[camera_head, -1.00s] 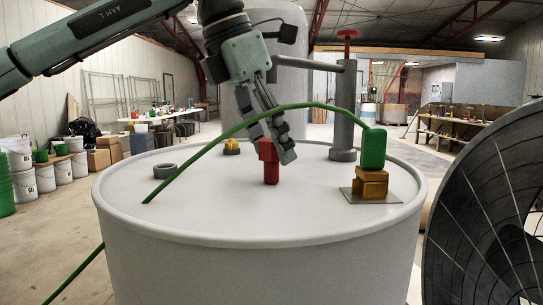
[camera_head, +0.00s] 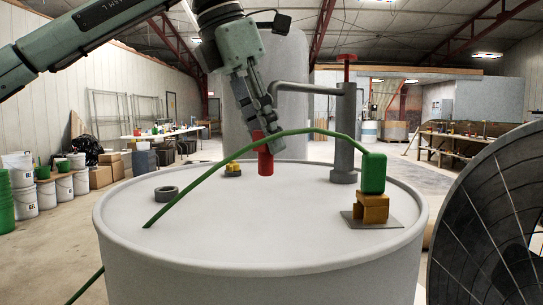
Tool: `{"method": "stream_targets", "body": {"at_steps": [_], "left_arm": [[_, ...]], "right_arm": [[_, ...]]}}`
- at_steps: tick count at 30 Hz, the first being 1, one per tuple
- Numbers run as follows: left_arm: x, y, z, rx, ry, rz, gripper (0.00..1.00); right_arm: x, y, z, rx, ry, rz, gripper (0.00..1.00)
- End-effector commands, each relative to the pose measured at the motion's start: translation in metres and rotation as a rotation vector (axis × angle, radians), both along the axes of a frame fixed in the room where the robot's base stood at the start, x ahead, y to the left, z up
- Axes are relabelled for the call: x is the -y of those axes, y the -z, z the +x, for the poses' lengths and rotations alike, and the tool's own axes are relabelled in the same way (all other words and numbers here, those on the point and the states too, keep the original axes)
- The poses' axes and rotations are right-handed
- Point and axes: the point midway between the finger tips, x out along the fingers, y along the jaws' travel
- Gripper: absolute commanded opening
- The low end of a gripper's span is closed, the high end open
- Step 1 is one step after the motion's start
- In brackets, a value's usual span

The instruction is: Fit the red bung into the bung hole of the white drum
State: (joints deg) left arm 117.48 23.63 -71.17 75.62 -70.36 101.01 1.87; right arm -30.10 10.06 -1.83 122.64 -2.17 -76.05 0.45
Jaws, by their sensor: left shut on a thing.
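The white drum (camera_head: 262,268) fills the lower middle of the head view, with its flat lid facing up. My left gripper (camera_head: 263,138) is above the far part of the lid, pointing down and shut on the red bung (camera_head: 265,160). The bung's lower end looks clear of the lid, but the exact gap cannot be told. A dark grey ring (camera_head: 166,193) on the left of the lid looks like the bung hole's collar; its inside is hard to see. My right gripper is not in view.
A grey standpipe (camera_head: 344,140) rises at the back right. A small yellow-topped fitting (camera_head: 233,169) sits behind. The lid's front is clear.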

Motion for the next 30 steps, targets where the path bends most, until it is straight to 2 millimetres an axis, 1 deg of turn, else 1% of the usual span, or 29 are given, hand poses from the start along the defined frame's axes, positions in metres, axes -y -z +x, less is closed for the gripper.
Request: {"method": "stream_targets", "body": {"at_steps": [1, 3, 9, 12, 17, 19, 21, 26, 30], "left_arm": [[-0.015, -0.007, 0.001, 0.0, -0.008, -0.004, 0.04], [-0.031, -0.017, 0.002, -0.001, -0.009, -0.004, 0.04], [-0.072, -0.042, 0.003, 0.0, -0.006, -0.004, 0.04], [-0.087, -0.051, 0.003, -0.001, -0.006, -0.003, 0.04], [-0.103, -0.059, 0.004, -0.001, -0.004, 0.0, 0.04], [-0.111, -0.061, 0.006, 0.0, -0.007, 0.001, 0.04], [-0.118, -0.062, 0.009, 0.003, -0.007, 0.003, 0.04], [-0.138, -0.057, 0.019, 0.004, -0.007, 0.005, 0.04], [-0.154, -0.05, 0.025, 0.003, -0.007, 0.003, 0.04]], "right_arm": [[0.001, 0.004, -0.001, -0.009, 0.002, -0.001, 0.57], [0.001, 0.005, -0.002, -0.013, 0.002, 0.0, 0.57], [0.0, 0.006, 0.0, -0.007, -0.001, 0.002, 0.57], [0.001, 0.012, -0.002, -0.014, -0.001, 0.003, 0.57], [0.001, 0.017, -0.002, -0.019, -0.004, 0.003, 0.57], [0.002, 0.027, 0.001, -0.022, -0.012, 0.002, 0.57], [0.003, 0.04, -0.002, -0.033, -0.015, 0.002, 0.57], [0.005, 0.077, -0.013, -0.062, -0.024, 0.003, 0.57], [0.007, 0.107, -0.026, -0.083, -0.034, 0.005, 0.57]]}}
